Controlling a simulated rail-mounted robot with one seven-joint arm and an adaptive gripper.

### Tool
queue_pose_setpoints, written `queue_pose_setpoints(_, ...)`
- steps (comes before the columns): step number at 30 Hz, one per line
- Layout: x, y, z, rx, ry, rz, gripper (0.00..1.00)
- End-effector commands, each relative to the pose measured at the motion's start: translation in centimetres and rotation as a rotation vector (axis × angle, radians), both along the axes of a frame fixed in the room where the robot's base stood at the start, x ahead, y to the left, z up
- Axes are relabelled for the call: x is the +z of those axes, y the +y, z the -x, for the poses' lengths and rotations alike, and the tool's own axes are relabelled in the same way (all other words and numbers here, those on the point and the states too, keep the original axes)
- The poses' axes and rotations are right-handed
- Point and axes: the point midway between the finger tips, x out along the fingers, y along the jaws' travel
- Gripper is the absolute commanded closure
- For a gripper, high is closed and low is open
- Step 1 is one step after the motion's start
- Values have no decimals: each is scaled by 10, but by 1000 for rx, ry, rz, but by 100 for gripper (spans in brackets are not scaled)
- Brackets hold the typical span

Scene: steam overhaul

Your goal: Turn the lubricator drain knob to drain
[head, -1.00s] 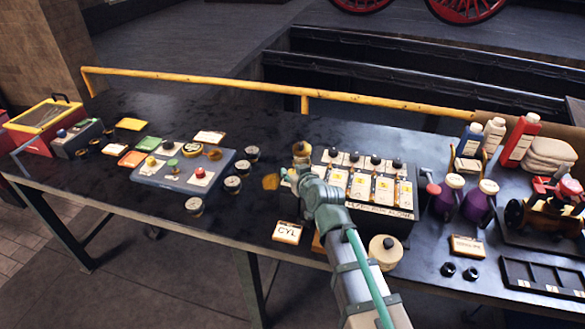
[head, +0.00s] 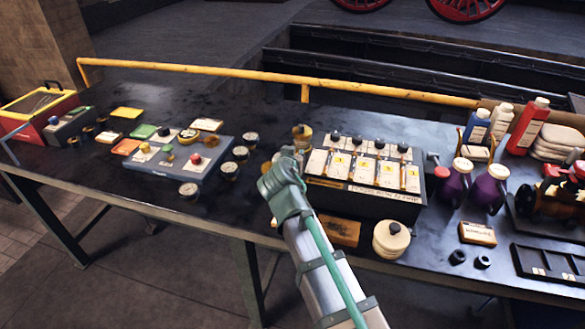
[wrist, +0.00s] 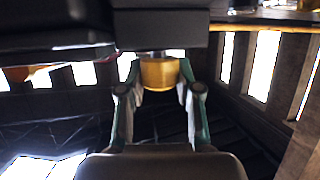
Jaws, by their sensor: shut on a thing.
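The lubricator is a dark box (head: 352,203) with white plates, yellow-marked labels and several black knobs on top, standing on the table in the head view. In the wrist view a brass drain knob (wrist: 159,75) hangs under a dark block. My gripper (wrist: 160,66) has its two green fingers on either side of this knob and is shut on it. I cannot read the knob's setting.
A grey panel (head: 160,180) with coloured buttons and several round gauges lies to the left. A cream round container (head: 391,240) and a wooden block (head: 338,230) sit in front of the lubricator. Purple oil cans (head: 455,188) stand to its right. A yellow rail (head: 240,74) runs behind.

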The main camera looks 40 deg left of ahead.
Motion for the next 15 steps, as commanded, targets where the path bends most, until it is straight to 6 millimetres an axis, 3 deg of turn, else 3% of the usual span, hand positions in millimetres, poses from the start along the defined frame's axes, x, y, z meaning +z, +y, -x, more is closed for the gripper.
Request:
queue_pose_setpoints(1,-10,4,0,-30,-2,-3,100)
queue_pose_setpoints(15,-7,6,-1,-380,2,-1,100)
